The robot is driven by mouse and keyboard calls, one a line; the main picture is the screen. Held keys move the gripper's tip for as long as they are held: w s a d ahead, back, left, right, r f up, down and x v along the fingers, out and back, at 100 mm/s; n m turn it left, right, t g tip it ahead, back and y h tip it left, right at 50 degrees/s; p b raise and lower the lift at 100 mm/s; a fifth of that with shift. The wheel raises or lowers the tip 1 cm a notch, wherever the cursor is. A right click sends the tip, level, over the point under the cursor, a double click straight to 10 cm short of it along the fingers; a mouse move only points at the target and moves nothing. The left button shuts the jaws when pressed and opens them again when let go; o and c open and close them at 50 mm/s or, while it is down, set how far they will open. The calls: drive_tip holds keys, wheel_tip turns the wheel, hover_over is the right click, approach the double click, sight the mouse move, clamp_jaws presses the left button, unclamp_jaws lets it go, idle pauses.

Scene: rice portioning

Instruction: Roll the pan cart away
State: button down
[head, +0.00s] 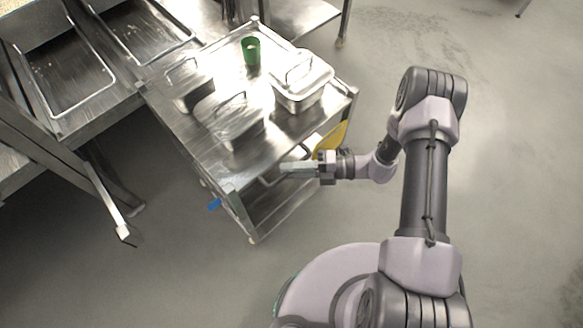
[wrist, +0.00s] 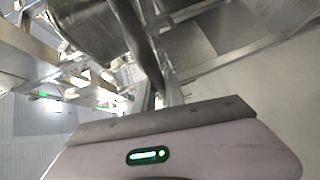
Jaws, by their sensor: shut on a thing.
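The pan cart (head: 180,152) is a steel trolley with an upper deck and a lower shelf, seen in the head view left of my arm. Three lidded steel pans stand on its top: one at the back left (head: 190,85), one at the front (head: 232,120), one at the right (head: 303,82). My gripper (head: 288,168) is at the cart's near right side, shut on what looks like its handle bar (head: 266,182). The wrist view shows the fingers (wrist: 160,92) close up; the exact grip is hard to make out there.
A green cup (head: 251,50) stands on the cart's top. A yellow item (head: 331,138) shows beside the gripper, and a blue piece (head: 215,204) at the near left corner. A steel counter (head: 62,128) with sunken trays is close at the left. Open floor (head: 520,130) lies at the right.

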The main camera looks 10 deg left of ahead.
drive_tip(key=shift+w, duration=0.1)
drive_tip(key=c, duration=1.4)
unclamp_jaws()
drive_tip(key=w+d+r+p, duration=0.1)
drive_tip(key=d+r+p, duration=0.1)
drive_tip(key=d, duration=1.5)
drive_tip(key=shift+w+r+p, duration=0.2)
drive_tip(key=shift+p, duration=0.35)
